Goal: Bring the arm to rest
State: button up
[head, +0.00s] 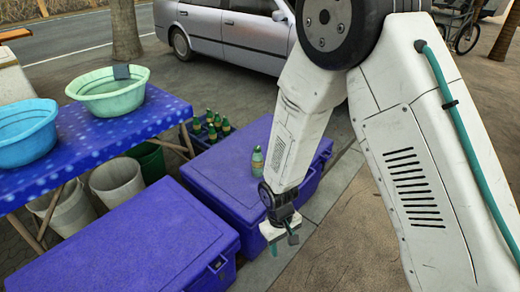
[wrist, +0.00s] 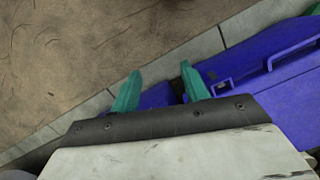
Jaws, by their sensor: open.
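My gripper (head: 283,245) hangs at the end of my arm, near the right front edge of the far blue cooler. Its two teal fingers are apart with nothing between them. In the wrist view my gripper (wrist: 158,84) shows the same open fingers, over a gap between blue cooler parts and the paving edge. My arm is bent, with its forearm reaching down across the right half of the head view.
A green bottle (head: 257,161) stands on the far blue cooler (head: 215,178), just left of my forearm. A nearer blue cooler (head: 130,240) lies at lower left. A blue table (head: 120,133) holds a green basin (head: 108,92) and a blue basin (head: 26,133). Ground at right is clear.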

jog(key=s+d+r+m+t, duration=0.1)
jog(key=s+d+r, duration=0.4)
jog(key=r, duration=0.8)
jog(key=s+d+r+m+t, duration=0.1)
jog(key=s+d+r+m, duration=0.2)
jog(key=r, duration=1)
jog(key=s+d+r+m+t+y, duration=0.1)
jog(key=s+d+r+m, duration=0.1)
jog(key=s+d+r, duration=0.5)
jog(key=d+r, duration=0.5)
jog(key=r, duration=0.1)
jog(key=shift+s, duration=0.4)
